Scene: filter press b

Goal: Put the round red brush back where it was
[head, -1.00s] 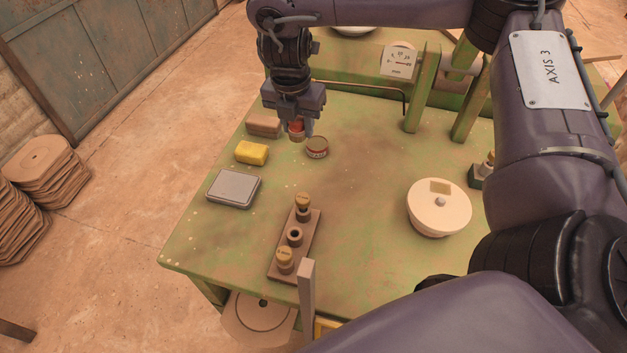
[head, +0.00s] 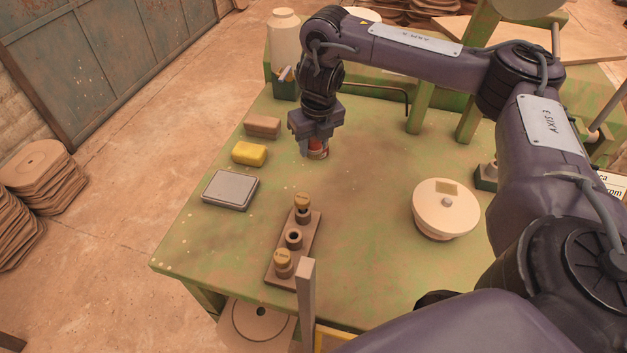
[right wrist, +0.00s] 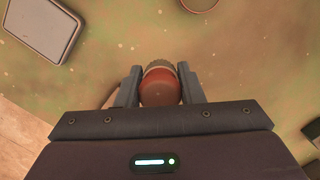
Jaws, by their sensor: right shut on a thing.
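The round red brush (right wrist: 160,90) is between the two fingers of my right gripper (right wrist: 160,92), which is shut on it; a tan rim shows at its far side. In the head view the right gripper (head: 317,140) points down above the far left part of the green table, and a bit of the red brush (head: 318,143) shows between its fingers. My left gripper is not in view.
A brown block (head: 262,126), a yellow sponge (head: 249,153) and a grey flat box (head: 231,190) line the left edge. A wooden rack (head: 270,275) with capped pieces stands in front; a white lidded bowl (head: 444,215) is right. The table's middle (head: 365,190) is clear.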

